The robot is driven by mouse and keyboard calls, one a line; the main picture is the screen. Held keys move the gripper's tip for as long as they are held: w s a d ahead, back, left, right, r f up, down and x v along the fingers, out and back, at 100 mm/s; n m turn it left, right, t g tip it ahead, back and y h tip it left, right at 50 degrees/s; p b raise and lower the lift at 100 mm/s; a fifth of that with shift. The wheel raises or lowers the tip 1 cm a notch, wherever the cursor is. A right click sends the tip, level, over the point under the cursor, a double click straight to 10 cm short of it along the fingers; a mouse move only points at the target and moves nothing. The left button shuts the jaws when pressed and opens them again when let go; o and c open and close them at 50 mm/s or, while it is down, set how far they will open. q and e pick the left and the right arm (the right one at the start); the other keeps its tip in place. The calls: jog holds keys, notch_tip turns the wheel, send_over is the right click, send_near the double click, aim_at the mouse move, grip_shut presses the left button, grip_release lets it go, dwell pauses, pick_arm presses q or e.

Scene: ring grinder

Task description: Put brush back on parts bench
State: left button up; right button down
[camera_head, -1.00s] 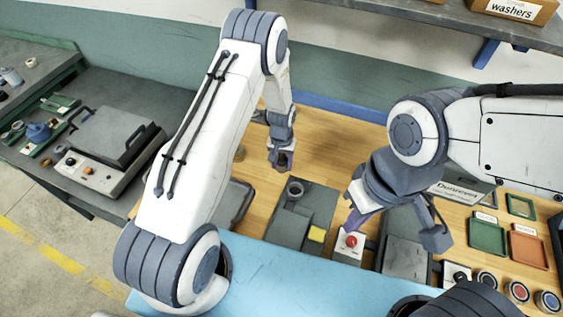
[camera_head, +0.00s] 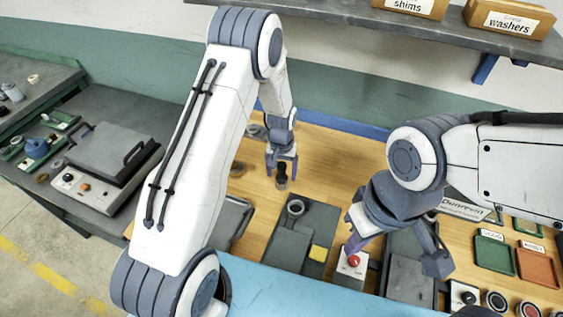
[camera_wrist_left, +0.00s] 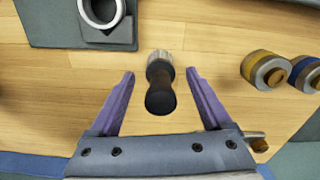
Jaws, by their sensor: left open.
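The brush (camera_wrist_left: 160,80), with a dark handle and pale bristle end, is on the wooden bench in the left wrist view. It lies between the spread purple fingers of my left gripper (camera_wrist_left: 160,100), with gaps on both sides. In the head view the brush (camera_head: 282,183) shows small and dark under my left gripper (camera_head: 281,166), which is open. Whether the brush stands fully upright is hard to tell. The wooden parts bench (camera_head: 330,165) is bare around it. My right gripper (camera_head: 354,238) is just above the red button (camera_head: 354,261); its finger gap is hidden.
A grey fixture with a ring (camera_head: 295,208) is in front of the left gripper, also in the wrist view (camera_wrist_left: 100,12). Coloured rolls (camera_wrist_left: 265,70) lie right of the brush there. Green (camera_head: 494,252) and orange (camera_head: 536,266) trays are at right. A shelf (camera_head: 350,22) crosses the back.

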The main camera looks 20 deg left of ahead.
pick_arm(q)
notch_tip(320, 180, up, 7)
jog(key=shift+f+b, duration=0.1)
jog(key=shift+b, duration=0.85)
jog(key=s+d+r+m, duration=0.4)
jog(key=s+d+r, duration=0.6)
jog(key=s+r, duration=0.15)
jog(key=s+r+m, duration=0.2)
jog(key=s, duration=0.6)
jog(key=s+d+r+m+h, duration=0.1)
jog(key=s+r+m, duration=0.1)
jog(key=s, duration=0.7)
jog(key=shift+s+d, duration=0.15)
jog(key=shift+s, duration=0.15)
pick_arm(e)
notch_tip(320, 180, down, 3)
jog(key=shift+r, duration=0.2)
